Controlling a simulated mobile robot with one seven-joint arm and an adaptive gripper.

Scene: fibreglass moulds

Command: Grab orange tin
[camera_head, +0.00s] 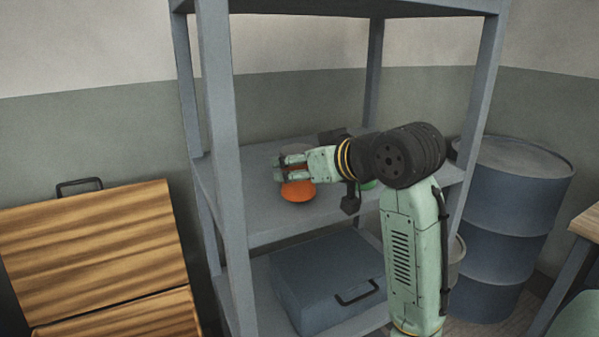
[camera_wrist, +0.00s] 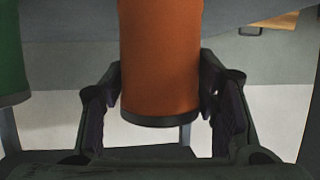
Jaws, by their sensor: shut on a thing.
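The orange tin (camera_head: 297,191) is on the middle shelf of the grey rack in the head view, partly hidden by my gripper (camera_head: 281,168). In the wrist view the orange tin (camera_wrist: 160,60) stands between the two fingers of my gripper (camera_wrist: 162,105), with a dark rim at its near end. The fingers are shut on the tin, one on each side. I cannot tell whether the tin touches the shelf.
A green tin (camera_wrist: 12,55) is at the left of the wrist view, close to the orange one. The rack's front post (camera_head: 222,160) stands left of my gripper. A blue-grey case (camera_head: 325,280) lies on the lower shelf. A blue drum (camera_head: 510,225) stands right.

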